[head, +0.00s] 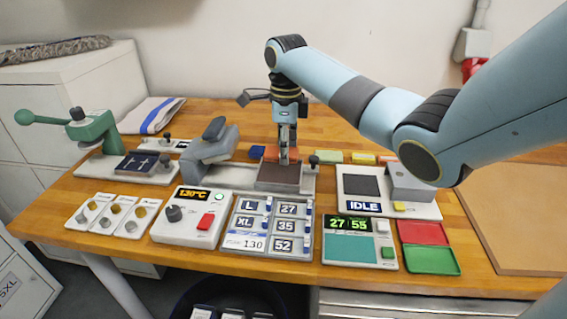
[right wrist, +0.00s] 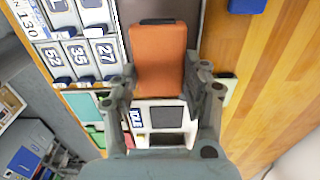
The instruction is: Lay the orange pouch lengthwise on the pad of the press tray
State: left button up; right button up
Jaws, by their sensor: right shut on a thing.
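My right gripper (head: 287,158) is shut on the orange pouch (right wrist: 158,60), with one finger on each side of it in the right wrist view. In the head view the orange pouch (head: 271,153) shows partly behind the fingers, just beyond the dark brown pad (head: 277,177) of the press tray. I cannot tell whether the pouch touches the pad. My left gripper is not in view.
The grey press head (head: 210,145) stands left of the pad. A blue item (head: 257,152) lies behind it. A device reading IDLE (head: 363,207) stands to the right, and a card rack (head: 256,243) in front. The brown board (head: 515,220) at far right is bare.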

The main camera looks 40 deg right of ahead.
aim_at(284, 172)
jog(key=shift+w+a+f, duration=0.1)
jog(key=shift+w+f, duration=0.1)
jog(key=shift+f, duration=1.95)
jog(key=o, duration=1.3)
jog(key=shift+f, duration=0.1)
jog(key=shift+c, duration=0.2)
notch_tip(284, 172, up, 12)
jog(key=shift+r, duration=0.15)
